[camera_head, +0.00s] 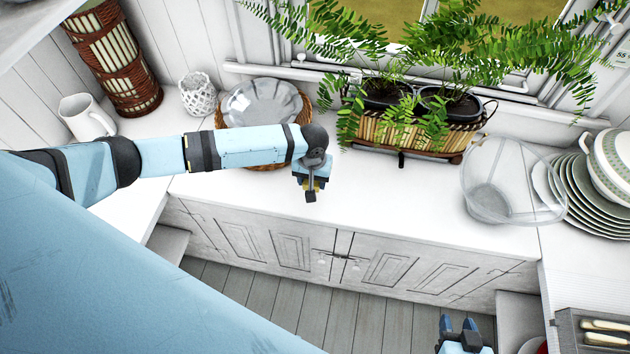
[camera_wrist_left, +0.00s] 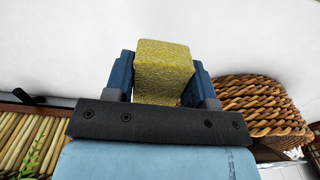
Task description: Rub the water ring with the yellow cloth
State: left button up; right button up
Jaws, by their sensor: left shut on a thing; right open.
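The yellow cloth (camera_wrist_left: 164,62) shows in the left wrist view as a folded, block-like piece between the two blue fingers of my left gripper (camera_wrist_left: 162,76). My left gripper is shut on it. I cannot tell whether the cloth touches the counter. I cannot make out the water ring in either view. My right gripper (camera_head: 462,328) is open and empty, low at the bottom edge, away from the counter.
A clear bowl (camera_head: 505,185) and stacked plates (camera_head: 562,190) stand further right. A white mug (camera_head: 86,117) stands far left. The counter's front middle is clear.

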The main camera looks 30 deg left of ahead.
pick_arm(q)
notch_tip(320, 180, up, 2)
jog(key=shift+r+p, duration=0.2)
jog(key=shift+p, duration=0.65)
pick_arm(e)
jog(key=shift+s+d+r, duration=0.3)
jog(key=shift+d+r, duration=0.1)
jog(key=shift+r, duration=0.1)
jog(key=shift+s+d+r, duration=0.25)
jog(key=shift+d+r, duration=0.15)
jog(key=shift+r, duration=0.1)
jog(key=shift+a, duration=0.15)
pick_arm(q)
jog(key=shift+d, duration=0.1)
pick_arm(e)
jog(key=shift+w, duration=0.1)
